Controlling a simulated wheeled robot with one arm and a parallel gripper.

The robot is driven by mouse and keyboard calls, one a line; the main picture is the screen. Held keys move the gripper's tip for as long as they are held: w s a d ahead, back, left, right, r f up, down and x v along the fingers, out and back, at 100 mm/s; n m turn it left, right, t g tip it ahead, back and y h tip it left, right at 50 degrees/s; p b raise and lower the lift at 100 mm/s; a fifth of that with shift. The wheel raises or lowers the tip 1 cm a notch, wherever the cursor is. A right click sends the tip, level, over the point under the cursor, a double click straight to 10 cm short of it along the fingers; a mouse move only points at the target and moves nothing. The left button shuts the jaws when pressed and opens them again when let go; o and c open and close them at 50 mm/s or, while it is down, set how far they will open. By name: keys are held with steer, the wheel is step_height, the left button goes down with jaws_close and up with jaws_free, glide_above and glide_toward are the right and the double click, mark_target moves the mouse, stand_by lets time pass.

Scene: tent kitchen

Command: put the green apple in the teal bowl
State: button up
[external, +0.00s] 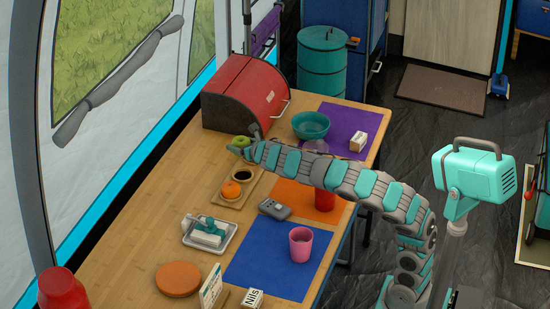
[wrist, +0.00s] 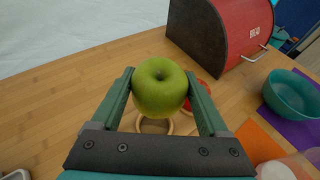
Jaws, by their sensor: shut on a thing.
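The green apple (wrist: 160,88) is between the two fingers of my gripper (wrist: 160,92) in the wrist view, and the gripper is shut on it. The apple also shows in the external view (external: 241,142), at the end of my arm near the bread box. The teal bowl (external: 311,125) stands on the purple mat, to the right of the apple. In the wrist view the bowl (wrist: 292,96) is at the right edge and looks empty. Whether the apple is clear of the wooden tray below it is hard to tell.
A red bread box (external: 260,95) stands behind the apple. A pink cup (external: 301,244) stands nearer.

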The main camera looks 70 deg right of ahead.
steer(key=d+m+g+h, duration=0.1)
steer(key=d, duration=0.2)
steer(key=s+d+g, duration=0.1)
steer(key=d, duration=0.2)
steer(key=d+m+h+b, duration=0.1)
steer(key=d, duration=0.2)
steer(key=shift+s+d+r+m+g+h, duration=0.2)
steer(key=shift+s+r+m+g+h, duration=0.1)
steer(key=shift+s+g, duration=0.1)
steer(key=s+d+r+m+g+h+b, duration=0.1)
steer(key=s+d+m+g, duration=0.4)
steer(key=d, duration=0.4)
steer(key=s+d+r+m+g+h+b, duration=0.1)
steer(key=s+d+m+g+h, duration=0.15)
steer(key=s+d, duration=0.55)
steer(key=shift+g+y, duration=0.25)
steer(key=shift+y, duration=0.1)
steer(key=f, duration=0.5)
steer(key=w+d+f+b, duration=0.1)
steer(key=f, duration=0.2)
steer(key=shift+d+f, duration=0.1)
steer(key=shift+f, duration=0.25)
steer(key=shift+w+f, duration=0.1)
steer(key=shift+f, duration=0.1)
steer(key=shift+f, duration=0.25)
steer(key=o, duration=1.3)
steer(key=shift+f, duration=0.1)
